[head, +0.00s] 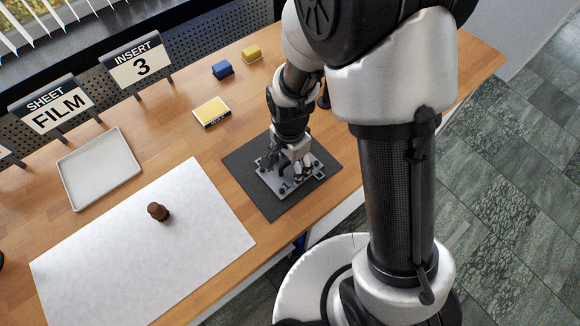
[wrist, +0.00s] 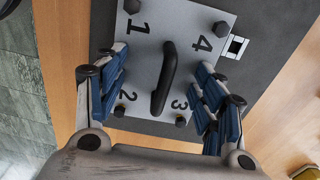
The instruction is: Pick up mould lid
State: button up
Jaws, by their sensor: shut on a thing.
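The mould lid (head: 284,190) is a grey metal plate over the dark mat (head: 243,172) near the table's front edge. In the wrist view the lid (wrist: 150,28) shows numbers 1 to 4, dark bolt heads near its corners and a black bar handle (wrist: 166,80) across its middle. My gripper (head: 292,168) is over the lid, pointing down, and is shut on it. In the wrist view my gripper (wrist: 165,92) has its blue-padded fingers on either side of the handle; the exact contact is hard to see. Whether the lid is raised cannot be told.
A white sheet (head: 110,240) with a brown knob-like piece (head: 158,212) lies to the left. Beyond are a pale tray (head: 99,168), a yellow block with a white edge (head: 212,112), a blue block (head: 222,69), a yellow block (head: 251,53) and signs FILM (head: 57,108) and INSERT 3 (head: 138,65).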

jog(key=shift+s+f, duration=0.15)
jog(key=shift+f, duration=0.05)
jog(key=c, duration=0.9)
grip_shut()
